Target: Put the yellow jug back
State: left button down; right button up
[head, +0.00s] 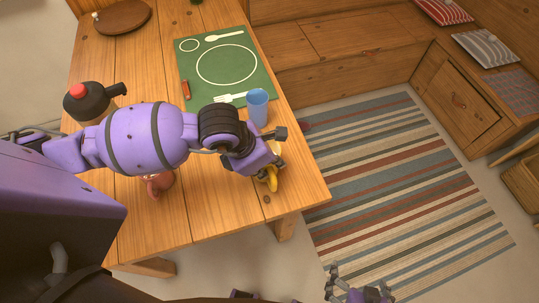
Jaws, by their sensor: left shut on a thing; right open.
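My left gripper (273,166) is over the near right corner of the wooden table (220,225), shut on a yellow thing. Only a small curved part of this yellow jug (272,180) shows below the fingers; the rest is hidden, so its full shape is unclear. I cannot tell whether it touches the table. My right gripper (358,284) is open and empty at the bottom of the view, over the floor beyond the table's near edge.
A blue cup (257,107) stands at the near right corner of a green placemat (205,84). A small red object (186,89) lies on the mat. A dark kettle (90,101) stands left. A reddish object (160,184) is partly under my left arm. A striped rug (400,180) lies right.

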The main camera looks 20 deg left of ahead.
pick_arm(q)
jog(key=shift+s+r, duration=0.1)
jog(key=shift+s+d+r, duration=0.1)
jog(key=shift+f, duration=0.2)
jog(key=c, duration=1.9)
grip_release()
jog(key=shift+c, duration=0.2)
pick_arm(e)
jog(key=shift+s+d+r, duration=0.2)
jog(key=shift+d, duration=0.05)
